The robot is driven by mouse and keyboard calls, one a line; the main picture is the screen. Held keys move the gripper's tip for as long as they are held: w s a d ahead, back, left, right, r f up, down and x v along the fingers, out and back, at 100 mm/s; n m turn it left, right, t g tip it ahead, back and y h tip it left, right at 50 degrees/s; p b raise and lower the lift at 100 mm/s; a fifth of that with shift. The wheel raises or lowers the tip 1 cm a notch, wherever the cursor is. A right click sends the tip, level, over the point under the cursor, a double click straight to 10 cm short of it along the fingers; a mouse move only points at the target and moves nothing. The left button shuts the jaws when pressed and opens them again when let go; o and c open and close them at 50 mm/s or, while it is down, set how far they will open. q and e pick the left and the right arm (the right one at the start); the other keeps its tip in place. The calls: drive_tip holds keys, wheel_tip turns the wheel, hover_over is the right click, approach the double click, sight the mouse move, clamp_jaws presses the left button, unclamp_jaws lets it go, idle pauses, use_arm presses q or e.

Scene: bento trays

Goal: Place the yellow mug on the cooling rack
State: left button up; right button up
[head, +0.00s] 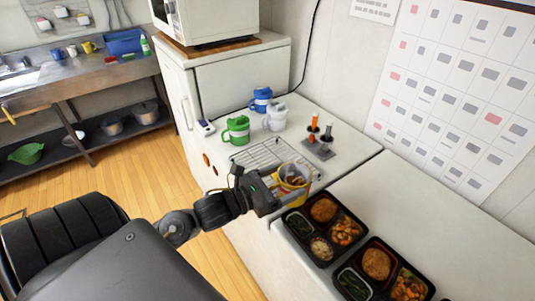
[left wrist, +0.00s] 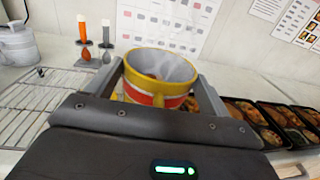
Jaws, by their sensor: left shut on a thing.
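The yellow mug (head: 297,187) has a white and red band and brown contents. In the left wrist view the mug (left wrist: 160,72) is upright between the fingers, its handle toward the camera. My left gripper (head: 284,184) is shut on it; the fingers also show in the left wrist view (left wrist: 160,85). The wire cooling rack (head: 258,153) lies on the white counter, with the mug at its right end in the head view. In the left wrist view the rack (left wrist: 28,100) is left of the mug. The gap between mug and rack cannot be told. My right gripper is not in view.
A green mug (head: 236,130), a pale mug (head: 275,118) and a blue mug (head: 261,99) stand behind the rack. A stand with orange and dark holders (head: 318,148) is at the right. Black bento trays (head: 309,254) with food lie at the front right.

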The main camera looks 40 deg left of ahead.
use_arm(q)
drive_tip(key=a+r+n+t+y, duration=0.1)
drive_tip(key=a+r+n+y, duration=0.25)
drive_tip(key=a, duration=0.65)
drive_tip(key=a+r+n+y, duration=0.2)
drive_tip(key=a+r+y, duration=0.25)
drive_tip(key=a, duration=0.55)
drive_tip(key=shift+y, duration=0.3)
drive_tip(key=w+f+p, duration=0.2)
drive_tip(key=w+f, duration=0.4)
drive_tip(key=w+f+p, duration=0.3)
drive_tip(key=w+f, duration=0.3)
drive_tip(key=w, duration=0.1)
drive_tip(key=shift+w+d+f, duration=0.2)
drive_tip(key=shift+w+f, duration=0.05)
drive_tip(key=shift+f, duration=0.6)
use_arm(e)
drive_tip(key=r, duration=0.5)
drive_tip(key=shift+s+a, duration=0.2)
